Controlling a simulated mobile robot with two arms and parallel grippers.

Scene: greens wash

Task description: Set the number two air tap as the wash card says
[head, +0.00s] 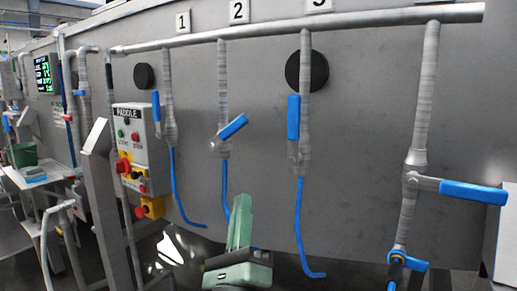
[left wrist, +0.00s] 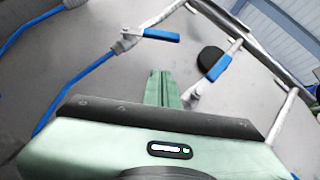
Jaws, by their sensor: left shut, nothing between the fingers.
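The number two air tap hangs on a grey drop pipe below the plate marked 2 (head: 239,11). Its blue lever (head: 233,126) slants up to the right, between upright and level. A blue hose (head: 224,185) runs down from it. My left gripper (head: 239,216) is shut and empty, below and a little right of the tap, apart from its lever. In the left wrist view its closed fingers (left wrist: 161,88) point toward the wall, with two blue levers beyond; I cannot tell which taps these are. No readable wash card shows. My right gripper is out of view.
Tap one's lever (head: 156,105) and tap three's lever (head: 293,117) stand upright on either side. A larger blue lever (head: 473,194) sticks out level at the right. A paddle control box (head: 139,149) and a lit green-text display (head: 47,74) are at left.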

